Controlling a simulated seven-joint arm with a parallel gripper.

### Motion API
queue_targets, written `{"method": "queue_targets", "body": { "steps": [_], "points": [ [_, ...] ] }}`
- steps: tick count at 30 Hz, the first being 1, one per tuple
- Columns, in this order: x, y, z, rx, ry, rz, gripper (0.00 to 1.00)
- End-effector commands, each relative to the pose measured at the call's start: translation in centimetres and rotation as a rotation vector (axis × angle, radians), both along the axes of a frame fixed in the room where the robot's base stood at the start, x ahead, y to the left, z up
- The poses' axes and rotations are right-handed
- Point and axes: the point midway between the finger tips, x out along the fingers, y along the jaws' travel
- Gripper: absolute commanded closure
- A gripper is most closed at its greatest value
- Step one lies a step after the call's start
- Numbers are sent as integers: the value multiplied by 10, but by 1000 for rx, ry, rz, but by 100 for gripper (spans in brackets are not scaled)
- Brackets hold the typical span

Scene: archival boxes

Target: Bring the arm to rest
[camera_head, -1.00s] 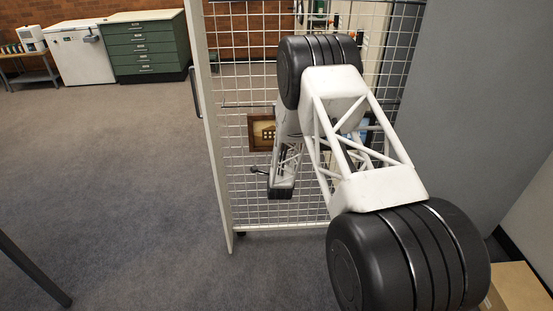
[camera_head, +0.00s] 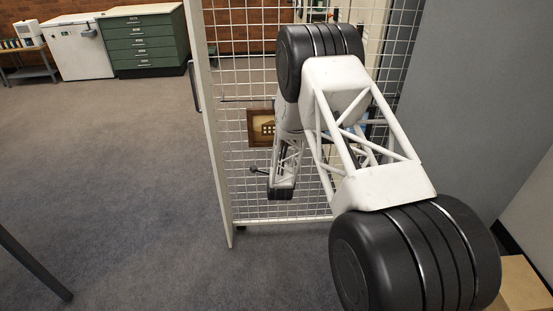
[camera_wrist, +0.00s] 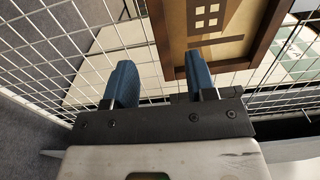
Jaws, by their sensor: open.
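My gripper (camera_wrist: 162,78) shows in the wrist view with its two blue fingers apart and nothing between them. It is in front of a wire mesh panel (camera_wrist: 60,55). A framed picture (camera_wrist: 222,30) with a brown wooden frame hangs at the mesh, just beyond and to the right of the fingers. I cannot tell whether the right finger touches the frame. In the head view my arm reaches toward the mesh panel (camera_head: 240,185), and the framed picture (camera_head: 261,127) shows left of my arm. My gripper's fingers are hidden there behind the arm.
The mesh panel has a pale upright edge with a handle (camera_head: 194,88). A grey wall (camera_head: 475,110) stands close on the right, with a cardboard box (camera_head: 522,285) low beside it. Green drawers (camera_head: 145,45) and a white cabinet (camera_head: 82,50) stand far back. The carpet at left is mostly clear.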

Motion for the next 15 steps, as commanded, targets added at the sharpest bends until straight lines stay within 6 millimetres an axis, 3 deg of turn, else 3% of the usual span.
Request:
{"method": "queue_targets", "body": {
  "steps": [10,15],
  "points": [
    [0,0,1,-1,1,0,49],
    [0,-2,10,-18,15,1,49]
  ]
}}
